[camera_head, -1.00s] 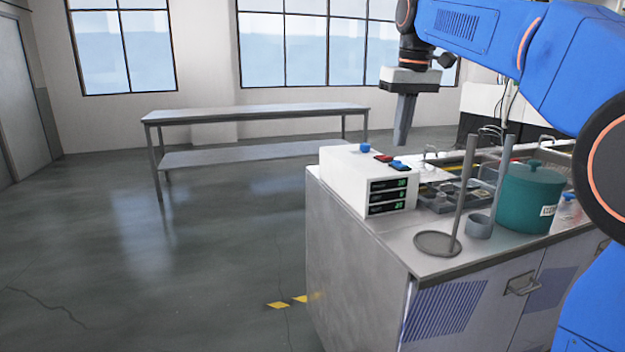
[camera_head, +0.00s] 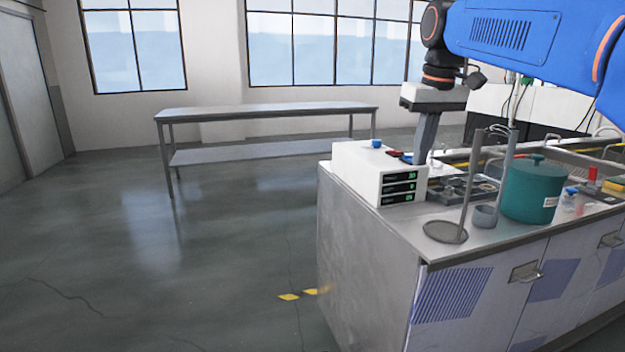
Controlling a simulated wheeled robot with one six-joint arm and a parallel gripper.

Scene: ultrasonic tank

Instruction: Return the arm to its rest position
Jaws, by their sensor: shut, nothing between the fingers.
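My gripper (camera_head: 424,150) hangs at the end of my blue arm, at the upper right of the head view. Its fingers point down and are shut, with nothing seen between them. The fingertips overlap the right rear edge of the white control box (camera_head: 358,172) in the picture. I cannot tell whether they are behind it or above it. The box carries a blue knob (camera_head: 376,143), a red button (camera_head: 395,153) and green displays on its front.
The cabinet worktop (camera_head: 478,247) holds a teal lidded pot (camera_head: 533,190), a grey cup (camera_head: 484,216), a stand with an upright rod (camera_head: 446,232) and a tray of small parts (camera_head: 466,188). A long steel table (camera_head: 262,109) stands behind. The floor at left is clear.

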